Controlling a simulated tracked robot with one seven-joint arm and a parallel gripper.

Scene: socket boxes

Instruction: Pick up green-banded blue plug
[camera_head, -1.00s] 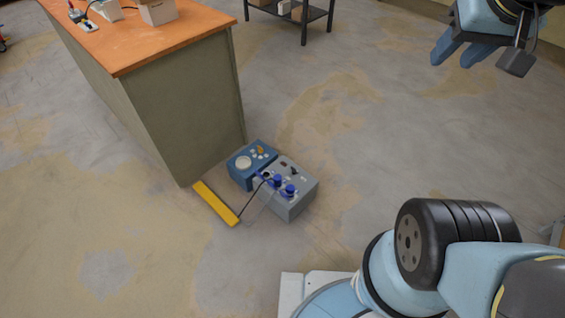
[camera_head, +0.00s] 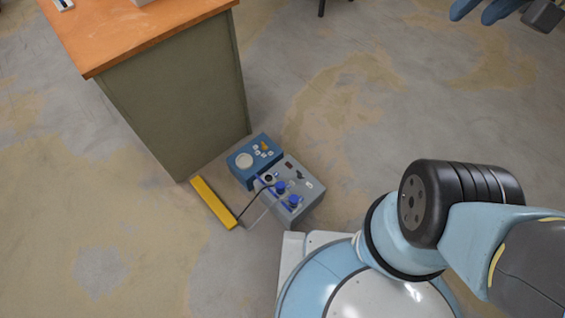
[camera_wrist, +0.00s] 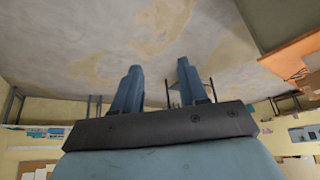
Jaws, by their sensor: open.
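Two blue plugs stand in the top of a grey socket box (camera_head: 308,205) on the floor. One blue plug (camera_head: 280,187) is at the left and the other blue plug (camera_head: 293,201) at the right; a green band cannot be made out on either. A dark cable and a blue cable run from the box to the left. My gripper (camera_head: 485,10) shows at the top right edge, partly cut off, high and far from the box. In the wrist view my gripper (camera_wrist: 158,85) has its two blue fingers apart with nothing between them.
A blue control box (camera_head: 254,160) with knobs adjoins the grey box. A yellow bar (camera_head: 214,203) lies left of them. A workbench (camera_head: 175,95) with an orange top stands behind. Open floor lies to the right of the boxes.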

